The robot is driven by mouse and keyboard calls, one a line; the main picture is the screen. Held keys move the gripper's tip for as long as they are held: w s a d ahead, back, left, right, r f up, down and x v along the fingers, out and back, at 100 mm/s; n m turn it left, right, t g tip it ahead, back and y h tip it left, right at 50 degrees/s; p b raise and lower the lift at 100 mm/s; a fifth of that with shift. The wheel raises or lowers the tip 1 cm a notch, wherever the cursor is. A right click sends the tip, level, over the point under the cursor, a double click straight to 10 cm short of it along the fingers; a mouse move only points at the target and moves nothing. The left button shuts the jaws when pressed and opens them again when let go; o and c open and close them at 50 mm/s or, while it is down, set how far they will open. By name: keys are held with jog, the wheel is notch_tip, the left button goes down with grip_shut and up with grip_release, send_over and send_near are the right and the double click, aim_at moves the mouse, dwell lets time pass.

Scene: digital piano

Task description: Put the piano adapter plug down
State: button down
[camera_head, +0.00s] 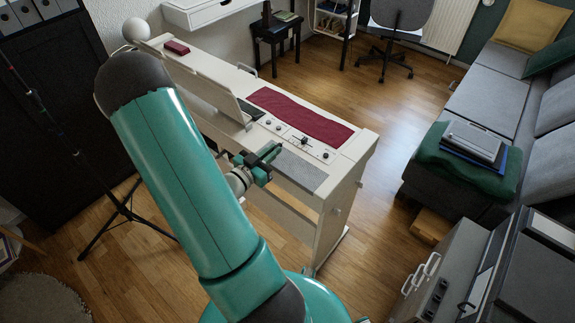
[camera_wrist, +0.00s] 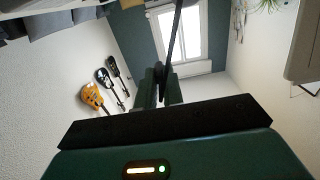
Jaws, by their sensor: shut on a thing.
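My gripper (camera_head: 268,160) is in front of the white digital piano (camera_head: 345,165), near the right part of its top, in the body camera view. In the wrist view my gripper (camera_wrist: 160,88) is shut on the black piano adapter plug (camera_wrist: 159,71). A dark cable (camera_wrist: 176,32) runs from the plug up out of the picture. The plug is mostly hidden between the fingers. In the body camera view it is too small to make out, and I cannot tell how high it is above the piano.
A dark red cloth (camera_head: 300,115) and control knobs lie on the piano top. A small red box (camera_head: 176,47) is at its far left end. A black stand (camera_head: 122,208) is at left. A grey sofa (camera_head: 490,90) is at right. Wood floor (camera_head: 385,135) lies open between piano and sofa.

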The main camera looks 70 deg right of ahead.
send_over(286, 169)
notch_tip(286, 169, down, 6)
jog(key=shift+w+r, duration=0.15)
jog(key=shift+r, duration=0.05)
notch_tip(286, 169, down, 3)
jog(key=shift+d+r, duration=0.1)
jog(key=shift+f, duration=0.3)
jog(key=shift+f, duration=0.45)
